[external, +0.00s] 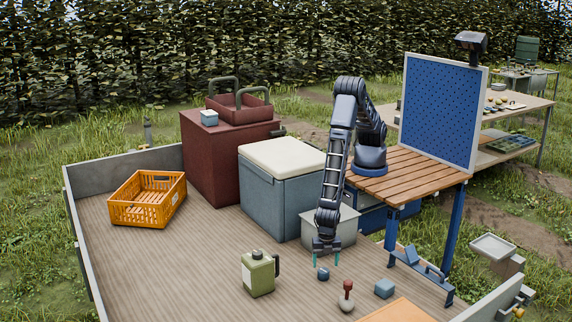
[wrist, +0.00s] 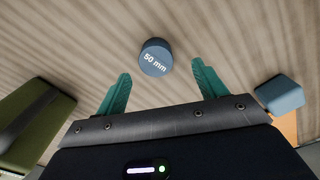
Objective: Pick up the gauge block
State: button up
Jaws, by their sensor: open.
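The gauge block (external: 323,273) is a small dark blue rounded piece on the wagon's wooden floor. In the wrist view the gauge block (wrist: 155,57) shows the marking "50 mm" on its top. My gripper (external: 326,257) points down just above it, with its teal fingers apart. In the wrist view my gripper (wrist: 160,80) is open and empty, and the block lies just beyond the gap between the fingertips, apart from both.
A green jug (external: 260,274) stands left of the block. A blue-grey box (external: 384,288) and a red-handled tool (external: 346,297) are at the right. An orange crate (external: 125,213) is far left.

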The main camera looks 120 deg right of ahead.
aim_at(324, 270)
jog(key=shift+w+d+f, duration=0.1)
jog(key=shift+f, duration=1.35)
jog(key=shift+w+d+f, duration=0.1)
jog(key=shift+f, duration=1.3)
jog(key=c, duration=1.1)
